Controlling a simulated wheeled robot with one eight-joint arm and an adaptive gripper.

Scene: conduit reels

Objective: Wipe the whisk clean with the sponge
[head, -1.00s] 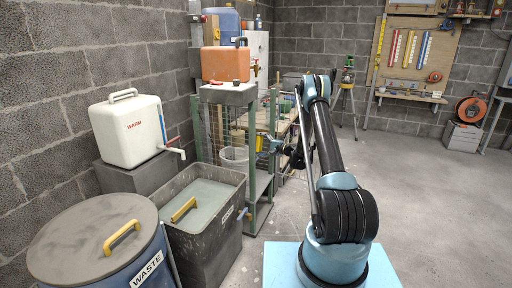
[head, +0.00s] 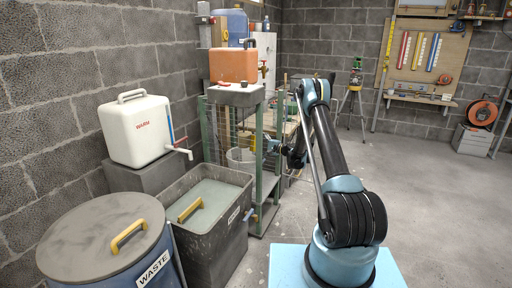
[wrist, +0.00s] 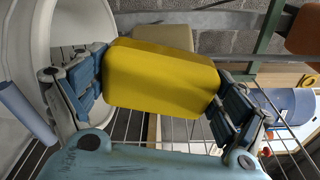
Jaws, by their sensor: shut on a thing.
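A yellow block, which looks like the sponge (wrist: 160,72), sits between the two fingers of my gripper (wrist: 163,86) in the wrist view. The blue-grey finger pads press on its left and right ends. I cannot pick out a whisk in either view.
A green rack (head: 259,172) with wire mesh and a white bucket (head: 238,157) stand close to my gripper. A grey bin of liquid (head: 231,226), a waste drum (head: 84,232) and a white water container (head: 133,135) are at left.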

